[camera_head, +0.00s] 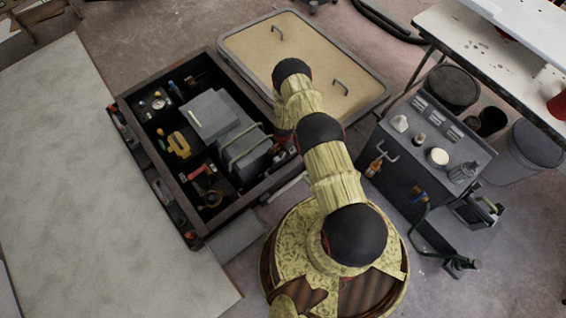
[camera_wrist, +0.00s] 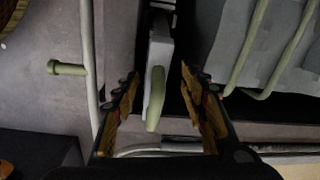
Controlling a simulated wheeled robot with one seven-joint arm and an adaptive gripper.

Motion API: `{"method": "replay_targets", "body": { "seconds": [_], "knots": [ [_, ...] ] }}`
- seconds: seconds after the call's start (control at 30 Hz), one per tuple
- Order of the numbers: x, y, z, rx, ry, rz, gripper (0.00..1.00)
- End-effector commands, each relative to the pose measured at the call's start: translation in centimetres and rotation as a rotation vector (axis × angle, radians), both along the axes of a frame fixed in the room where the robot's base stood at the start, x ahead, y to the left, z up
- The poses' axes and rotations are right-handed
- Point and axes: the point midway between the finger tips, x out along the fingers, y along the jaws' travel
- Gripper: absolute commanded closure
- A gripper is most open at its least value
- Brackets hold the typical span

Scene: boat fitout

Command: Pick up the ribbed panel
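In the wrist view, my gripper (camera_wrist: 165,118) is open, its two fingers apart. A narrow light-grey piece (camera_wrist: 159,52) with a pale green rounded bar (camera_wrist: 155,100) lies between the fingers, with gaps on both sides. I cannot tell whether this piece is the ribbed panel; no ribs show clearly on it. In the head view, my arm reaches to the right side of an open dark box (camera_head: 192,212), and my gripper is mostly hidden behind the arm. Grey blocks with green handles (camera_head: 244,152) are in the box beside it; they also show in the wrist view (camera_wrist: 262,50).
A tan lid with two dark handles (camera_head: 265,50) lies behind the box. A yellow tool (camera_head: 178,145) and a red-handled tool (camera_head: 203,170) are inside the box. A dark cart (camera_head: 405,160) with jars stands right. A pale board (camera_head: 70,180) lies left.

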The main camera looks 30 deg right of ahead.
Motion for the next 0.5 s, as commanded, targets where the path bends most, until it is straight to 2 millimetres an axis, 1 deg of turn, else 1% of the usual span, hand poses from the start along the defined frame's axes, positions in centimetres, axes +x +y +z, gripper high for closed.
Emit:
{"method": "replay_targets", "body": {
  "seconds": [0.07,0.5],
  "knots": [
    [-0.04,0.02,0.01,0.0,0.0,0.0,0.61],
    [-0.04,0.02,0.01,0.0,0.001,0.0,0.86]
  ]
}}
